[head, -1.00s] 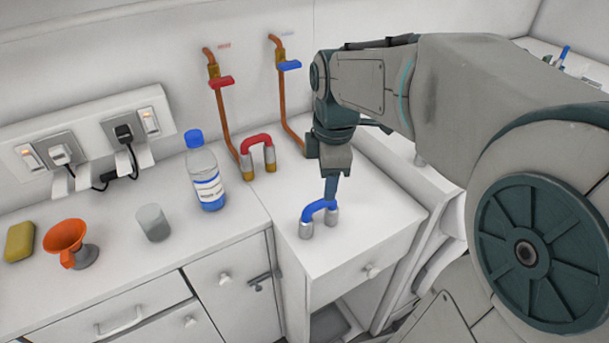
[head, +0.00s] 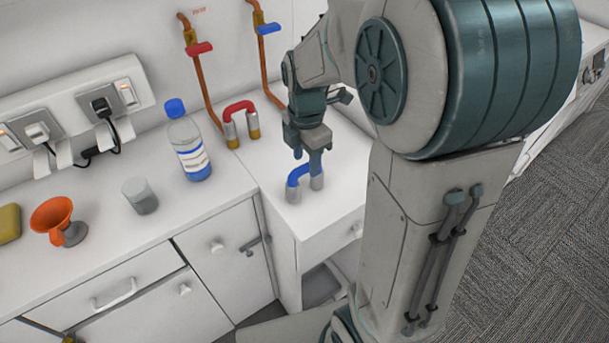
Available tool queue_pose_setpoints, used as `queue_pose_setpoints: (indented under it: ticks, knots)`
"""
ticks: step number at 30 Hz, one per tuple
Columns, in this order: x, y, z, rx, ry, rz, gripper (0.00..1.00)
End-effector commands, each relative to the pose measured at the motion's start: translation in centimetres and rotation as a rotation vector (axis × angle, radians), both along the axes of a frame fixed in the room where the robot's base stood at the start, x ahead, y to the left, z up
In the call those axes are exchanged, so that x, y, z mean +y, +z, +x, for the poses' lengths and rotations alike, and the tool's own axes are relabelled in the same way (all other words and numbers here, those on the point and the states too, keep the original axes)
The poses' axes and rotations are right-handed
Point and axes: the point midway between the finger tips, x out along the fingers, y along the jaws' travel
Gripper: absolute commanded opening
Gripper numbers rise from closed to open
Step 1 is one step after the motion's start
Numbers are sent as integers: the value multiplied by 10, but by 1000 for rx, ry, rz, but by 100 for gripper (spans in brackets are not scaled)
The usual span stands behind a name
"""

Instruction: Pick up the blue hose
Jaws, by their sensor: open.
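The blue hose (head: 297,174) is a short blue arch with grey metal ends, standing on the white counter to the right of the step between the cabinets. My gripper (head: 307,161) points down right at the hose, with its fingers at the top and right part of the arch. The jaws are open. Part of the hose is hidden behind a finger, and I cannot tell whether the fingers touch it.
A bottle (head: 188,145), grey cup (head: 140,196), orange funnel (head: 53,214) and yellow sponge (head: 9,223) stand left. Carpet floor is free at right.

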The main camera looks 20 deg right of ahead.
Motion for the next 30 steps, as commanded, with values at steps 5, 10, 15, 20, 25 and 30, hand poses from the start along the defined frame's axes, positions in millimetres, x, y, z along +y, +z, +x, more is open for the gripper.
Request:
queue_pose_setpoints:
  ticks: [5,10,15,20,25,30]
  knots:
    - [1,-17,2,6,0,-1,46]
    - [2,-41,4,6,1,-1,46]
    - [2,-51,4,1,0,0,46]
    - [2,-52,5,0,0,0,46]
    - [2,-51,5,0,0,0,10]
    - [2,-51,5,0,0,0,0]
